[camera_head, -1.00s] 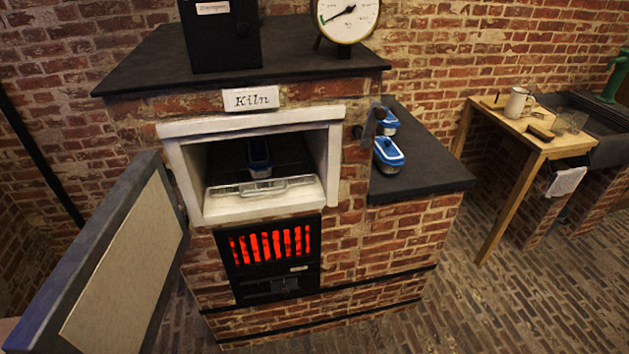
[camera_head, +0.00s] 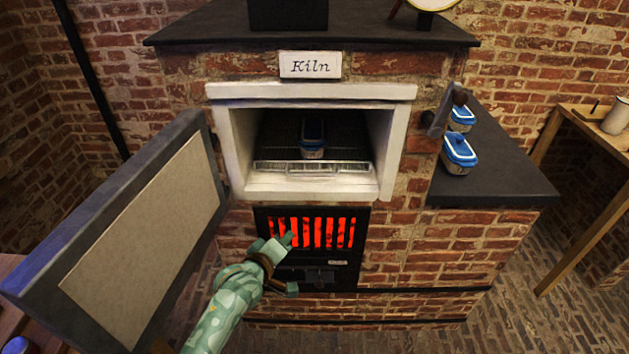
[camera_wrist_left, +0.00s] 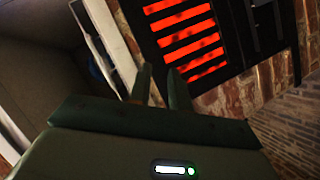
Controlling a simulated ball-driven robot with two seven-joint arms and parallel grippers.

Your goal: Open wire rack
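The wire rack (camera_head: 345,168) is a silvery wire shelf inside the white-framed kiln opening, its front edge close to the opening's lower lip. My left gripper (camera_head: 289,264) is below and left of the rack, in front of the glowing fire grate (camera_head: 335,232). Its two fingers are apart with nothing between them. In the left wrist view the fingers (camera_wrist_left: 160,85) point toward the kiln front, with the red grate bars beyond. My right gripper is not in view.
The kiln door (camera_head: 140,235) stands swung open at the left, beside my left arm. A latch handle (camera_head: 440,115) sticks out right of the opening. Space before the opening is clear.

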